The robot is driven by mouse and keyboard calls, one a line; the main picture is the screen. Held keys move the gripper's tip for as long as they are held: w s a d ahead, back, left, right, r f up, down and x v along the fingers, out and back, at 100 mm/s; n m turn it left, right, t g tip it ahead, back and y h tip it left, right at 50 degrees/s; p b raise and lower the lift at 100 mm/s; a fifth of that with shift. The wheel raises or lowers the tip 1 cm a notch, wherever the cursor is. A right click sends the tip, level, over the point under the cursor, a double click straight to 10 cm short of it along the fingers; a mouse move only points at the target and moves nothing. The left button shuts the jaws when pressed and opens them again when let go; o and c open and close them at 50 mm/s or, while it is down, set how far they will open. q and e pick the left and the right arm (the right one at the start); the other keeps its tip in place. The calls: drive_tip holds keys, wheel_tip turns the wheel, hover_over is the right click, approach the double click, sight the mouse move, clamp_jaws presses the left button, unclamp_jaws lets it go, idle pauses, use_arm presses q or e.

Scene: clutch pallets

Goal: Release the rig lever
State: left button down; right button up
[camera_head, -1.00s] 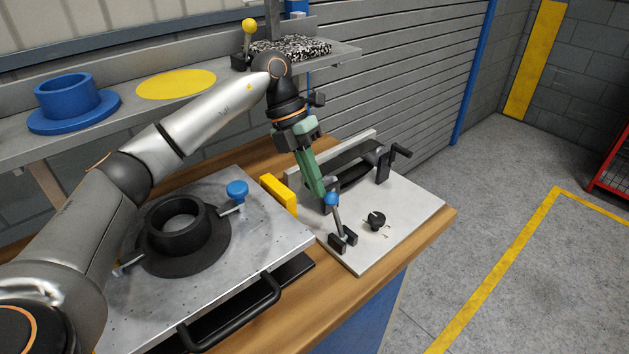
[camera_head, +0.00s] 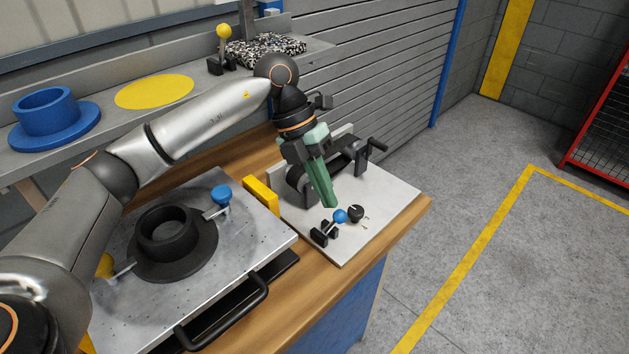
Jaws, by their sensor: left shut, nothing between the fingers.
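The rig lever is a short rod with a blue ball (camera_head: 340,216) on a black bracket (camera_head: 324,235) at the front of the light rig plate (camera_head: 388,200). The lever leans over to the right, its ball low over the plate near a black knob (camera_head: 356,212). My left gripper (camera_head: 329,204) points down with its green fingers shut and empty. Its fingertips are just above and left of the blue ball; whether they touch it I cannot tell. My right gripper is not in view.
A metal pallet (camera_head: 245,238) with a black flanged ring (camera_head: 166,233) and a blue-knobbed clamp (camera_head: 221,195) lies left of the rig. A yellow block (camera_head: 261,196) stands between them. A black crank (camera_head: 371,150) is at the rig's back.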

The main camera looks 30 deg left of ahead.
use_arm(q)
drive_tip(key=shift+s+d+f, duration=0.15)
drive_tip(key=shift+s+d, duration=0.15)
drive_tip(key=shift+d, duration=0.5)
drive_tip(key=shift+s+d+f, duration=0.15)
drive_tip(key=shift+d, duration=0.1)
